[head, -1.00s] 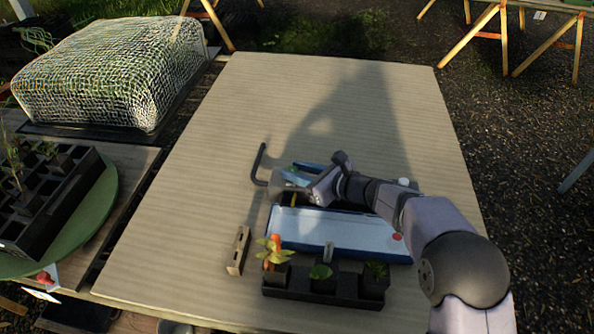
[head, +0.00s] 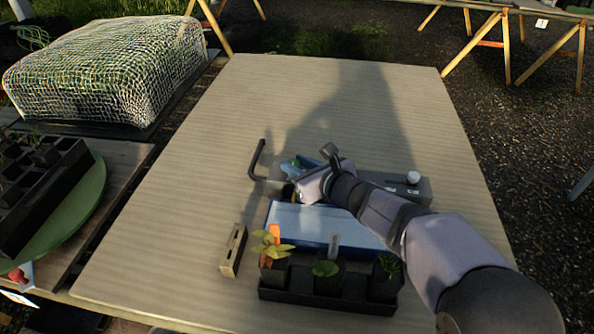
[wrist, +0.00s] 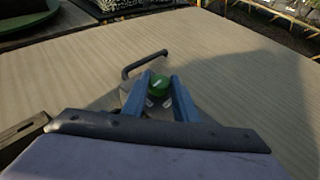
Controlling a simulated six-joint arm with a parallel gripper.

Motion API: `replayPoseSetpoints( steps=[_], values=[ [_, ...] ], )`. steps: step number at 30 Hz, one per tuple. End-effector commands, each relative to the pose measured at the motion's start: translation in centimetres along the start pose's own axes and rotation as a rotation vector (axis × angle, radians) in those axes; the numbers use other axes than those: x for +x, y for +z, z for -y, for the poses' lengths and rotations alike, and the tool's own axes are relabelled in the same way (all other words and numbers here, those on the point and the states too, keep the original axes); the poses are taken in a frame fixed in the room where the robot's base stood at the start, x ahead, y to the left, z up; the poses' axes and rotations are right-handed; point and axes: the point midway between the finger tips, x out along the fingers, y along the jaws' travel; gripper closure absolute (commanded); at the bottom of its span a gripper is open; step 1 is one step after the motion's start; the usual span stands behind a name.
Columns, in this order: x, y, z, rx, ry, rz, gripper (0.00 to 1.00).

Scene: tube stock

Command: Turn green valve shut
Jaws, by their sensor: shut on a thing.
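The green valve (wrist: 160,84) is a round knob with a pale line on its top, seen in the wrist view between the two blue fingers of my gripper (wrist: 161,90). The fingers are closed around the knob. In the head view my gripper (head: 290,168) is over the left end of a grey unit, and my wrist covers most of the valve there. A dark bent pipe (head: 258,160) rises at the left end of the unit and also shows in the wrist view (wrist: 145,63).
A blue box (head: 310,222) lies in front of the unit. A black tray (head: 310,297) with small potted plants stands nearer. A wooden block (head: 233,250) lies to its left. The unit's right end carries a white knob (head: 414,177). The table's far half is clear.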

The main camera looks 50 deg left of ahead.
Motion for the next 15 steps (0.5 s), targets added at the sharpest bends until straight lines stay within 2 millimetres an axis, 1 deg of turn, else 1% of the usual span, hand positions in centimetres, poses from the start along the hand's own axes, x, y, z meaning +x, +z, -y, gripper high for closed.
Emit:
replayPoseSetpoints(
  steps=[7,8,9,10,15],
  values=[
    [-0.07,0.22,0.04,0.002,0.000,0.003,0.96],
    [-0.07,0.22,0.04,0.002,0.000,0.003,0.69],
    [-0.06,0.21,0.04,0.002,0.000,0.003,0.60],
    [-0.06,0.20,0.04,0.002,0.000,0.002,0.55],
    [-0.04,0.10,0.02,0.002,0.000,0.001,0.55]
  ],
)
